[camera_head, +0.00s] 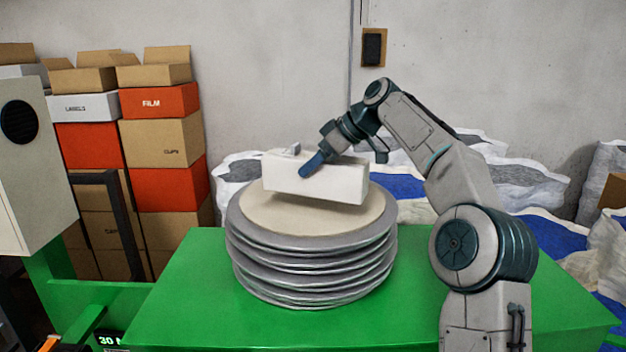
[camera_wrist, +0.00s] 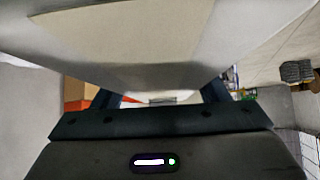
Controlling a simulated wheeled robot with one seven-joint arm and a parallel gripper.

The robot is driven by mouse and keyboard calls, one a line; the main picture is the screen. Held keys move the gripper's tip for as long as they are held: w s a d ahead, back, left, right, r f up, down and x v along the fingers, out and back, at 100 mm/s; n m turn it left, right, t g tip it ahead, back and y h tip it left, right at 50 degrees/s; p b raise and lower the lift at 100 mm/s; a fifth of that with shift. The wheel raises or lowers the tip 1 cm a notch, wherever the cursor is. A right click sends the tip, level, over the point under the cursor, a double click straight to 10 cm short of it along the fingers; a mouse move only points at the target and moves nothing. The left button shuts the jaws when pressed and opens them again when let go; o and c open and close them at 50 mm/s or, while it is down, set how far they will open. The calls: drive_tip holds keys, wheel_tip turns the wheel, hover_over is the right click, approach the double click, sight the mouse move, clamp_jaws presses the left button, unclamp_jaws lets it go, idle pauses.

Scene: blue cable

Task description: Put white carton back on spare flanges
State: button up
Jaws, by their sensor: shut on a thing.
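The white carton (camera_head: 330,183) is a long box held over the round stack of spare flanges (camera_head: 312,262), tilted slightly down to the right in the head view. My gripper (camera_head: 305,167) is shut on the carton, with a blue finger across its near face. The stack has several grey discs and a beige round top (camera_head: 290,222). The carton's underside is just over or on that top; I cannot tell whether they touch. In the wrist view the pale carton (camera_wrist: 150,75) fills the upper middle between the two dark fingers.
The stack stands on a green table (camera_head: 190,300) with free room to its left and front. Stacked boxes (camera_head: 160,140) stand at the back left. White and blue sacks (camera_head: 510,180) lie behind the table at right. A pale cabinet (camera_head: 35,200) is at the left edge.

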sight(314, 179)
drive_tip(key=shift+a+f, duration=0.15)
drive_tip(key=shift+a, duration=0.15)
drive_tip(key=shift+f, duration=1.9)
drive_tip(key=shift+f, duration=0.1)
drive_tip(key=o, duration=1.8)
drive_tip(key=shift+f, duration=0.1)
drive_tip(key=shift+o, duration=0.2)
